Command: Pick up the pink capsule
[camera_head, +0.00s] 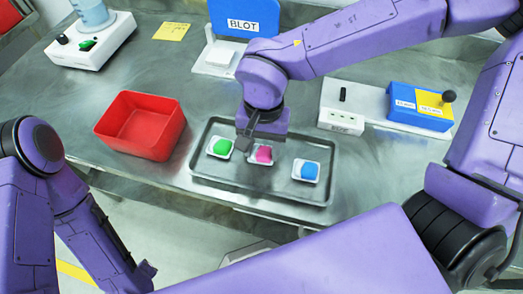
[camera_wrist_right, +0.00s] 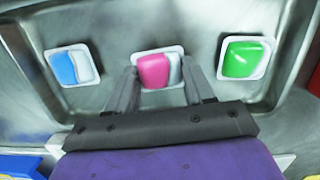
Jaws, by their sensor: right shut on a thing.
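The pink capsule (camera_head: 264,154) sits in a small white dish in the middle of the grey metal tray (camera_head: 325,180). In the right wrist view the pink capsule (camera_wrist_right: 154,70) lies between the two fingers of my right gripper (camera_wrist_right: 162,86), and the white dish shows around it. My right gripper (camera_head: 252,150) points down over the tray, shut on the pink capsule. It partly hides the capsule in the head view.
A green capsule (camera_head: 221,147) and a blue capsule (camera_head: 308,170) sit in white dishes on either side. A red bin (camera_head: 140,125) stands left of the tray. A BLOT stand (camera_head: 241,24) and a box with blue and yellow panels (camera_head: 419,104) stand further back.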

